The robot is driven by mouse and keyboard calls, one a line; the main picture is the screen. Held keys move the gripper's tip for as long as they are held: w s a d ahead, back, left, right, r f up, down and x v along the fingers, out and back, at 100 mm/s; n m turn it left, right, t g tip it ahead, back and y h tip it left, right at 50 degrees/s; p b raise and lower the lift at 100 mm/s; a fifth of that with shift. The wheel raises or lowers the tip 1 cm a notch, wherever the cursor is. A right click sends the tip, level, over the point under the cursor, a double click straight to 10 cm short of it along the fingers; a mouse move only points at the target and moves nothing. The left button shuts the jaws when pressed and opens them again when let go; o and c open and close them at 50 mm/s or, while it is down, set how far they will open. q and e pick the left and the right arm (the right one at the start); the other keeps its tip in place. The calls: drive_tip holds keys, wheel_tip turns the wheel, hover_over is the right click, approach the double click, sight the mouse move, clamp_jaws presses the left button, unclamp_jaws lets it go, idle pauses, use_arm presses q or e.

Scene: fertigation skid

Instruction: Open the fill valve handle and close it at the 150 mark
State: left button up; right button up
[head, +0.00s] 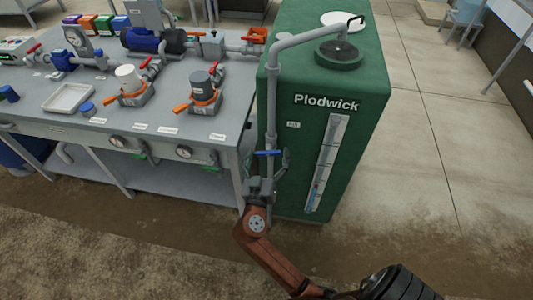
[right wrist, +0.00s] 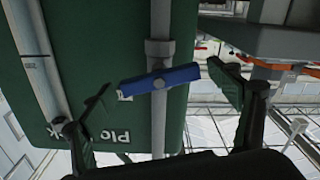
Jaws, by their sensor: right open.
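The blue fill valve handle (head: 268,152) sits on the grey fill pipe (head: 272,100) at the front left of the green tank (head: 300,130). It lies crosswise to the pipe. My right gripper (head: 268,164) is open just below the handle. In the right wrist view the blue handle (right wrist: 160,79) shows between the spread fingers, with gaps on both sides and no visible contact. The tank's sight gauge (head: 327,160) shows blue liquid low in its tube; the scale numbers are too small to read. My left gripper is not in view.
A grey bench (head: 60,112) with pumps, red-handled valves and filters stands left, its right end close to my right gripper. The fill pipe bends over the tank's top opening (head: 339,52). Concrete floor (head: 430,120) right of the tank is clear.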

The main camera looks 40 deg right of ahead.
drive_tip(key=shift+w+d, duration=0.2)
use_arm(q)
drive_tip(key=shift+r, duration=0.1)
use_arm(e)
drive_tip(key=shift+c, duration=0.7)
drive_tip(key=c, duration=1)
drive_tip(key=shift+a, duration=0.15)
drive_tip(key=shift+c, duration=0.3)
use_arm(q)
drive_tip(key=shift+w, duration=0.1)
